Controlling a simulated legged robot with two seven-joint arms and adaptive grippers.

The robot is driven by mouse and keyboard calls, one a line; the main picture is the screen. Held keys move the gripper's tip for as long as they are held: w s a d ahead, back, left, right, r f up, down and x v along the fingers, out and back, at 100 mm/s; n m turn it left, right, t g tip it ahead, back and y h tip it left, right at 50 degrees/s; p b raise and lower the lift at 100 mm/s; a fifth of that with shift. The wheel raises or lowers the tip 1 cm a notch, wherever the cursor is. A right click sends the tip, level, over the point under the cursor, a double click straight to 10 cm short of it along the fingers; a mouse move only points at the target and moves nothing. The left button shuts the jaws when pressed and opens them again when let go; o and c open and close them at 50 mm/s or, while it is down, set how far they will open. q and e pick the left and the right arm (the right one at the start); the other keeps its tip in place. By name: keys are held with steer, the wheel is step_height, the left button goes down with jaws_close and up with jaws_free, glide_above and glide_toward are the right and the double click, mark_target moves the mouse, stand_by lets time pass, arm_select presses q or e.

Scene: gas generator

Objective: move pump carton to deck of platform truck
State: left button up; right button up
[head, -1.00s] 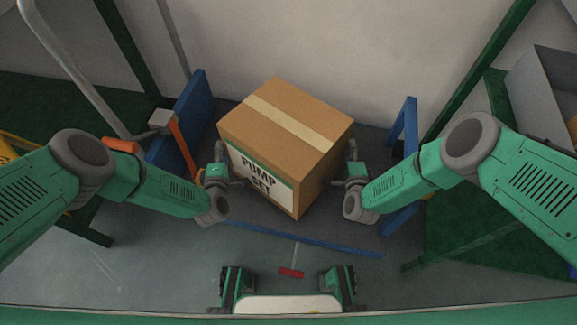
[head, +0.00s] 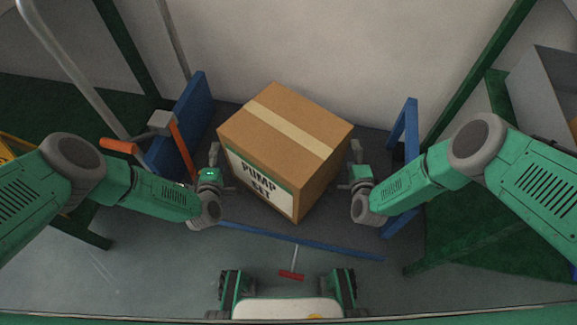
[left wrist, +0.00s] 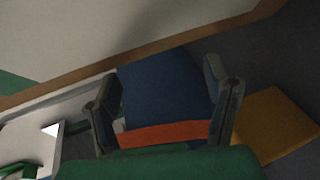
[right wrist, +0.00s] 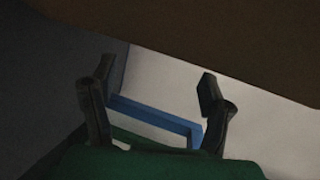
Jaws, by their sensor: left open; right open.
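The pump carton (head: 275,135), brown with a pale tape strip and a white "PUMP SET" label, sits between my two grippers, turned at an angle. My left gripper (head: 217,168) is open beside its left side, with a small gap. My right gripper (head: 352,168) is open beside its right side, also apart from it. In the right wrist view the carton (right wrist: 200,35) is a dark brown face above the open fingers (right wrist: 155,95). In the left wrist view the open fingers (left wrist: 165,95) frame a blue panel. I cannot clearly make out the platform truck's deck.
A blue panel (head: 185,115) and an orange bar (head: 182,145) stand left of the carton. A blue frame (head: 408,125) stands right, and a blue bar (head: 310,243) lies in front. A curved grey tube (head: 65,70) is at upper left. A grey bin (head: 540,90) is at right.

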arm_select(q)
steer(key=shift+a, duration=0.1)
arm_select(e)
steer(key=shift+d, duration=0.1)
arm_select(q)
steer(key=v, duration=1.2)
arm_select(e)
steer(key=v, duration=1.2)
arm_select(q)
steer(key=shift+f, duration=0.1)
arm_select(e)
steer(key=shift+f, duration=0.15)
